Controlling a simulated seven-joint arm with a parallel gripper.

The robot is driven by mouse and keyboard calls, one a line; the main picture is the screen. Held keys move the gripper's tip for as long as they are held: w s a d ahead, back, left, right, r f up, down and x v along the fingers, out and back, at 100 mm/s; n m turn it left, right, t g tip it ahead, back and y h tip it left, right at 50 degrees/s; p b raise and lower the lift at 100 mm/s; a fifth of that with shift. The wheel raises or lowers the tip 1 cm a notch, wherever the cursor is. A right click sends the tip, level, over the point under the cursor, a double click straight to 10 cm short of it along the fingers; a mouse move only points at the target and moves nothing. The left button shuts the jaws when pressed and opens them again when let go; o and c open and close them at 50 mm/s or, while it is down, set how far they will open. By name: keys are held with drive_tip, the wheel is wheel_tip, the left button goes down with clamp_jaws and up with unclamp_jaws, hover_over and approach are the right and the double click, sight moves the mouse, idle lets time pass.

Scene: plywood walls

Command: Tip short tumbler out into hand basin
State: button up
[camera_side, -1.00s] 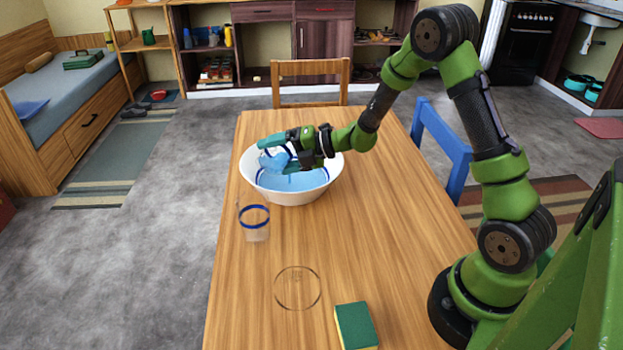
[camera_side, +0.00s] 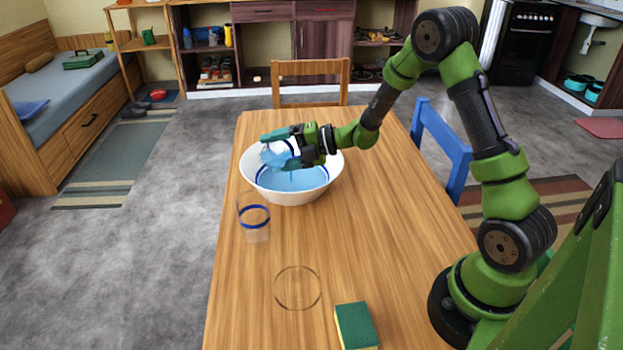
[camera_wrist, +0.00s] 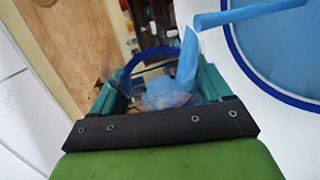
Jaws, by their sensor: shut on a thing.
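The short tumbler (camera_side: 270,154) is clear with blue liquid inside. It is held strongly tilted over the hand basin (camera_side: 251,180), a white bowl with a blue inner band and blue liquid in it. My gripper (camera_side: 281,149) is shut on the tumbler above the basin's far left part. In the wrist view my gripper (camera_wrist: 160,88) has the tumbler (camera_wrist: 138,62) between its teal fingers, its blue band showing. A blue stream (camera_wrist: 187,52) leaves the tumbler toward the basin (camera_wrist: 240,75). The fingers partly hide the tumbler.
Another clear tumbler with a blue band (camera_side: 254,218) stands on the wooden table (camera_side: 345,240) in front of the basin. A clear round glass item (camera_side: 297,288) and a green-yellow sponge (camera_side: 355,325) lie nearer. A blue chair (camera_side: 443,145) stands at the right edge.

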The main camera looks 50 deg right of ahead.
sight(270, 165)
drive_tip(key=shift+d+r+y, duration=0.1)
drive_tip(key=shift+r+y, duration=0.05)
drive_tip(key=shift+y, duration=0.15)
drive_tip(key=a, duration=0.1)
drive_tip(key=a+n+h, duration=0.1)
drive_tip(key=n+h, duration=0.1)
drive_tip(key=shift+s+a+f, duration=0.3)
drive_tip(key=shift+a+f, duration=0.1)
drive_tip(key=shift+d+r+n+h, duration=0.1)
drive_tip(key=shift+d+n+h, duration=0.05)
drive_tip(key=shift+n+h, duration=0.2)
drive_tip(key=shift+f+n+h, duration=0.25)
drive_tip(key=shift+f+n, duration=0.2)
drive_tip(key=shift+f, duration=0.05)
drive_tip(key=shift+r+n+h, duration=0.35)
drive_tip(key=shift+n+h, duration=0.25)
drive_tip(key=shift+n, duration=0.1)
drive_tip(key=shift+a+f+n+h, duration=0.25)
drive_tip(key=shift+f+n+h, duration=0.15)
drive_tip(key=shift+f+n, duration=0.15)
drive_tip(key=a+r+n+h, duration=0.1)
drive_tip(key=s+a+r+n+t+h+p, duration=0.1)
drive_tip(key=a+n, duration=0.1)
drive_tip(key=shift+a+h, duration=0.15)
drive_tip(key=shift+h, duration=0.25)
drive_tip(key=shift+a+r+n+h+p, duration=0.3)
drive_tip(key=shift+r+n+h+p, duration=0.1)
drive_tip(key=shift+r+n, duration=0.2)
